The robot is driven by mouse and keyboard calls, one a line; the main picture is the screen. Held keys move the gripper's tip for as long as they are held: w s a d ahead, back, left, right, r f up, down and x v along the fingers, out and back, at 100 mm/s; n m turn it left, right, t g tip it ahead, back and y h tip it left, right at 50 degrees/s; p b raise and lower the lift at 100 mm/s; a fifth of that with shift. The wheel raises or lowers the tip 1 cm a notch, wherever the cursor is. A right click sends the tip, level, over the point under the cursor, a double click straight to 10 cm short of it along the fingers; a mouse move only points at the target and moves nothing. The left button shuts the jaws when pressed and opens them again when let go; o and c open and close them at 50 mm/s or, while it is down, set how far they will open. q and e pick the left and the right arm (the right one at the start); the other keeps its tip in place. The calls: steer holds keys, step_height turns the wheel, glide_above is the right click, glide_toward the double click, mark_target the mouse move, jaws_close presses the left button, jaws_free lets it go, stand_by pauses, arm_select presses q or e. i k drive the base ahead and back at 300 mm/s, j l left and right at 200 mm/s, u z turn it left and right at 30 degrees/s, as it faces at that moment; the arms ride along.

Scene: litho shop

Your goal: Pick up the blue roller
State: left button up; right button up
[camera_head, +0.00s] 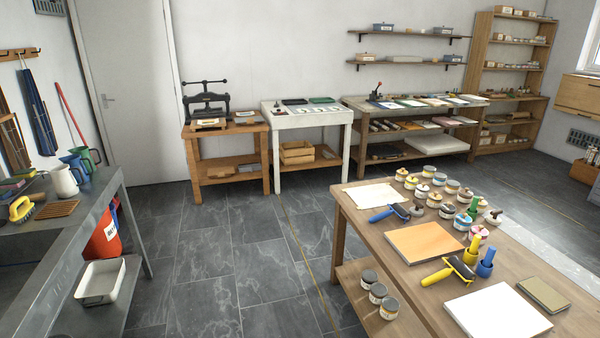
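A roller with a blue handle and a dark cylinder (390,212) lies on the wooden table (362,232) at the right. It is near the table's left edge, between a cream sheet (373,195) and an orange board (424,243). A second roller, with a yellow handle (437,276), lies nearer on the same table. Neither of my grippers shows in the head view, and nothing touches the blue roller.
Several ink tins (436,200) stand behind the blue roller. A blue bottle-like item (486,263) and a yellow one (473,247) stand upright to the right. A white slab (497,312) lies in front. Grey floor (245,262) is clear left of the table; a metal bench (60,238) stands far left.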

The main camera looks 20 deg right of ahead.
mark_target(381, 216)
steer(key=i+z, duration=0.2)
steer(key=i, duration=0.65)
steer(key=i+j+z, duration=0.2)
steer(key=i, duration=0.65)
steer(key=i+z, duration=0.5)
steer(key=i+j+z, duration=0.1)
steer(key=i+z, duration=0.35)
steer(key=k, duration=0.05)
